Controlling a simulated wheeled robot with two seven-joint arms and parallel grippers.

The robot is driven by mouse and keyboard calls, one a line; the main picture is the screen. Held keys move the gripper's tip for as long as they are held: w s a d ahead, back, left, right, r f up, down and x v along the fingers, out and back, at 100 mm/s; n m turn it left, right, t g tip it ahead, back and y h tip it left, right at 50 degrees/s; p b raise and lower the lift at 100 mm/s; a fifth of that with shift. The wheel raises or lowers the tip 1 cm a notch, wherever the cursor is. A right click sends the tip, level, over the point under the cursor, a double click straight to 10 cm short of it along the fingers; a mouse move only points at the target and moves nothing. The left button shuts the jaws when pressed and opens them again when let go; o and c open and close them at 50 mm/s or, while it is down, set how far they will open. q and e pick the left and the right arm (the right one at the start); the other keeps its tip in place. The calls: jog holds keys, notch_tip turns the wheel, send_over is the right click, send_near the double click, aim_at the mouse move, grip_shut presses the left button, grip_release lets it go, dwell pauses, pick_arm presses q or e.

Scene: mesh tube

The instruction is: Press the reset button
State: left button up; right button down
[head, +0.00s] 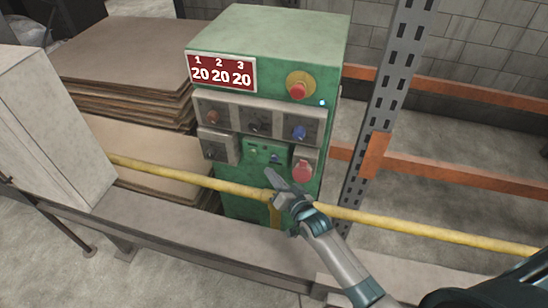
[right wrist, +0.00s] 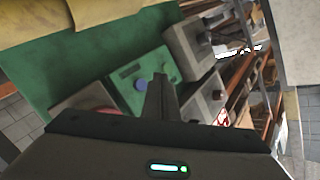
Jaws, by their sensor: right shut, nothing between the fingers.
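A green control cabinet (head: 265,65) stands behind a yellow rail. Its front has a small green panel (head: 262,146) with a small blue-purple button (head: 274,159). In the right wrist view the panel (right wrist: 125,97) and the blue-purple button (right wrist: 169,69) show close beyond the fingers. No reset label is readable, so I cannot tell which button is the reset. My right gripper (head: 269,174) is shut and empty, its fingertips just below the small panel in the head view. Its fingers (right wrist: 160,80) also show in the wrist view. Contact with the panel cannot be made out. My left gripper is not in view.
Other controls are a red button on yellow (head: 297,90), a large red button (head: 301,171) and a blue knob (head: 299,132). The yellow rail (head: 400,230) crosses in front of the cabinet. A grey perforated post (head: 390,90) stands to the right, stacked boards (head: 130,60) to the left.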

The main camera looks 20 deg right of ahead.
jog(key=shift+s+a+p, duration=0.4)
jog(key=shift+s+a, duration=0.2)
jog(key=shift+s, duration=0.35)
jog(key=shift+f, duration=0.1)
